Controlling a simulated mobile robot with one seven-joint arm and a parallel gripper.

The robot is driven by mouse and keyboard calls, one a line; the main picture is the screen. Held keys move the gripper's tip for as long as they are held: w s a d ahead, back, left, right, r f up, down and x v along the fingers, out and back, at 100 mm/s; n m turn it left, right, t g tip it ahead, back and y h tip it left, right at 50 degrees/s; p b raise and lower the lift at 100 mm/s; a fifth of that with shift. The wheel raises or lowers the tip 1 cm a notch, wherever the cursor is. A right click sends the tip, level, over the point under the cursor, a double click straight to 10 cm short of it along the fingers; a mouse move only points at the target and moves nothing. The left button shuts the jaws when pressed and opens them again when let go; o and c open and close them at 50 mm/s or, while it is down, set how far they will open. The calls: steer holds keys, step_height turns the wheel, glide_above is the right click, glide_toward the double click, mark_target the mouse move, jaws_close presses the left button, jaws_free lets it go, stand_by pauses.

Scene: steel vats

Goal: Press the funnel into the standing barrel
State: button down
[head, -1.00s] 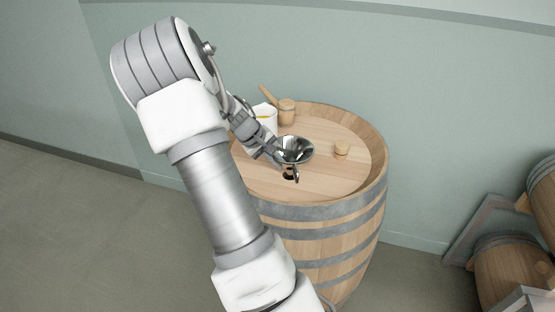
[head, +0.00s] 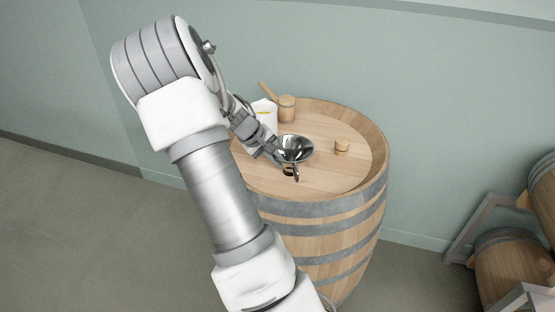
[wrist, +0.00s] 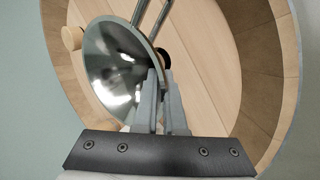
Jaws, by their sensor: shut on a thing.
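The steel funnel (head: 295,149) is held above the wooden head of the standing barrel (head: 330,228). My gripper (head: 272,149) is shut on the funnel at its left side. In the wrist view the fingers (wrist: 160,95) grip the edge of the funnel (wrist: 115,62), and its spout points away toward the barrel head. A dark bung hole (head: 288,171) shows in the head just below the funnel, close to the spout. In the wrist view the hole (wrist: 163,58) is partly hidden behind the funnel and fingers. The spout appears outside the hole.
A wooden bung (head: 342,146) stands on the barrel head to the right of the funnel. Racked barrels (head: 505,262) stand at the right.

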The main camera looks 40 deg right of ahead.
steer(key=shift+f+b, duration=1.2)
steer(key=shift+f, duration=0.4)
steer(key=c, duration=0.9)
jaws_free()
steer(key=p+v, duration=0.1)
steer(key=v, duration=1.6)
steer(key=shift+r+p, duration=0.25)
steer(key=shift+p, duration=0.05)
